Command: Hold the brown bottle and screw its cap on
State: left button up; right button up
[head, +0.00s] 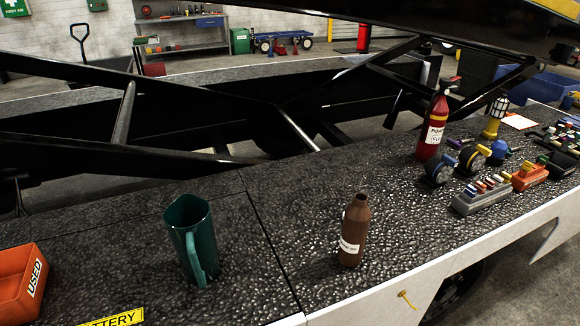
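The brown bottle (354,232) stands upright on the black textured deck, right of the seam in the middle. It has a white label (349,245) low on its side and a narrow neck (361,201) at the top. No cap can be made out on its neck. I cannot pick out a loose brown-bottle cap anywhere in the head view. Neither of my grippers shows in this view, and nothing touches the bottle.
A green jug (191,240) stands left of the bottle, and an orange bin (20,287) marked USED sits at far left. A red bottle (433,127), tape rolls (475,154) and a grey tray (481,197) crowd the right. Black beams rise behind. Deck around the bottle is clear.

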aim_at(357, 216)
jog(key=j+z, duration=0.7)
jog(key=z, duration=0.15)
